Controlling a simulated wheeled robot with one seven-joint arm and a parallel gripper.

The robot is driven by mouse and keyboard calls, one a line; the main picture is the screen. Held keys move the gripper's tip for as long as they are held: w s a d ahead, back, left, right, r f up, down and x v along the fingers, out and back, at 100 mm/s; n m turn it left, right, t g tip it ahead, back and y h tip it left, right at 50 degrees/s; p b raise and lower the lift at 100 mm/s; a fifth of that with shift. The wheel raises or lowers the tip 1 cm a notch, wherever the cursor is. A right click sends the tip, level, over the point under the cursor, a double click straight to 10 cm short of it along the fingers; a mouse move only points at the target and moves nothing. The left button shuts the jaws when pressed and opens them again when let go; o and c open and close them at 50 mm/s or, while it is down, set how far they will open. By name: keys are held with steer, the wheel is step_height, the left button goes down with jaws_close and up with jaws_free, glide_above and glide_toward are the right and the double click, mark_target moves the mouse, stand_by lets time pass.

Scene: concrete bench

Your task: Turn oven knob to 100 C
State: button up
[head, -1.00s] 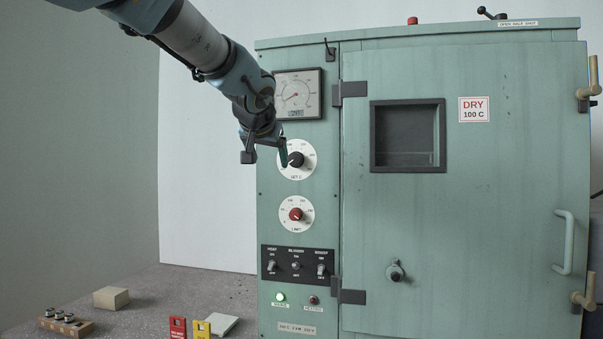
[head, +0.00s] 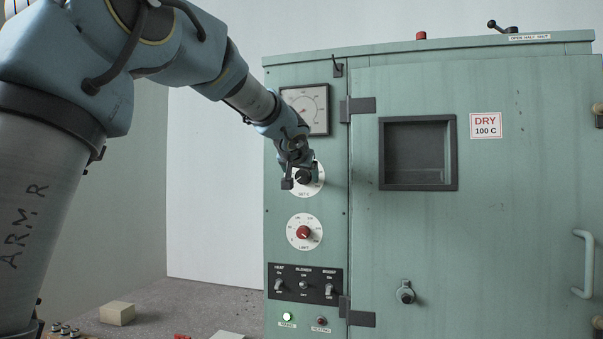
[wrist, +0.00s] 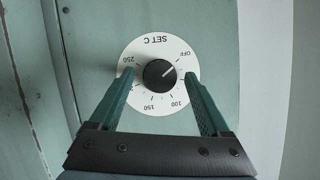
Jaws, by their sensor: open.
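The oven (head: 420,240) is a green cabinet. Its SET C knob (wrist: 160,73) is black on a white dial (wrist: 143,53), marked from OFF through 100 and 150 to 250. The dial appears roughly upside down in the wrist view. The knob's white line points toward OFF. My gripper (wrist: 160,77) is open, with one green finger on each side of the knob and gaps showing. Whether the tips reach to the knob's depth is unclear. In the head view my gripper (head: 301,174) partly covers the dial.
A red LIMIT knob (head: 303,232) sits below, above a black switch panel (head: 305,284). A gauge (head: 305,108) is above. A sign (head: 486,125) reads DRY 100 C. A beige block (head: 117,313) lies on the bench (head: 190,300).

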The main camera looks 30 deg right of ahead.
jaws_close()
stand_by(0.8)
